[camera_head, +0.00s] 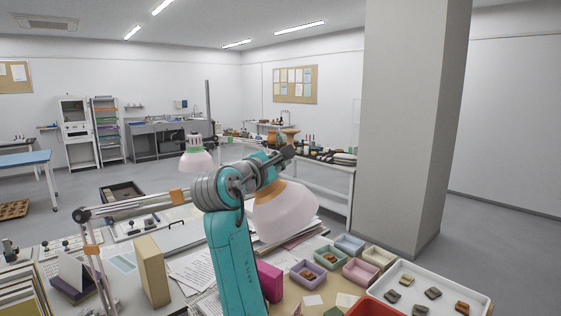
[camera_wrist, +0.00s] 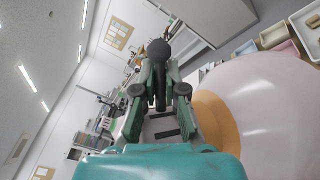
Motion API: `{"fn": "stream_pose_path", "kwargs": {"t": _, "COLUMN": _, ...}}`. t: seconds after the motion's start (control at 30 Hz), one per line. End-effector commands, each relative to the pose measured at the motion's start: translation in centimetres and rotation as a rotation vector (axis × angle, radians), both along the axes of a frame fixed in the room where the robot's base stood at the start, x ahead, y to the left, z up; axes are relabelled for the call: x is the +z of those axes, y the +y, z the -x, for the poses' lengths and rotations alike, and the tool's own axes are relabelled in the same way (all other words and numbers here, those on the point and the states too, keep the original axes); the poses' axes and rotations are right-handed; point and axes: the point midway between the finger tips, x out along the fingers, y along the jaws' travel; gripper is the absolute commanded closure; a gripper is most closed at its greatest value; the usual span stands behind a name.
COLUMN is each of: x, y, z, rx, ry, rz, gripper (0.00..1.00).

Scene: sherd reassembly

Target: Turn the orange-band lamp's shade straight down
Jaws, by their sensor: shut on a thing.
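The orange-band lamp has a pale pink shade (camera_head: 288,212) with an orange band near its neck. In the head view it hangs tilted behind my arm, which hides its neck and part of the band. In the wrist view the shade (camera_wrist: 270,110) fills the right side, with its orange band (camera_wrist: 215,118) beside my gripper. My gripper (camera_wrist: 159,92) is shut on a dark round-ended handle (camera_wrist: 158,50) between its fingers. In the head view my gripper (camera_head: 286,156) is just above the shade. How the handle joins the shade is hidden.
The lamp's jointed arm (camera_head: 130,208) crosses the desk from the left. A second lamp with a green band (camera_head: 196,160) stands behind. Small coloured trays (camera_head: 360,270), a white tray (camera_head: 480,300) with sherds and a tan upright box (camera_head: 152,270) crowd the desk. A pillar (camera_head: 410,130) rises at right.

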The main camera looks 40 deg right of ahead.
Motion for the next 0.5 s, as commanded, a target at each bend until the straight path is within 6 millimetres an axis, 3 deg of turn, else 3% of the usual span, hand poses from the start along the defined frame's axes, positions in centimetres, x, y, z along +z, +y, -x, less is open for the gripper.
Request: {"fn": "stream_pose_path", "kwargs": {"t": 0.5, "x": -1.5, "y": -0.7, "z": 0.5, "rx": 0.0, "ry": -0.078, "rz": -0.111, "gripper": 1.0}}
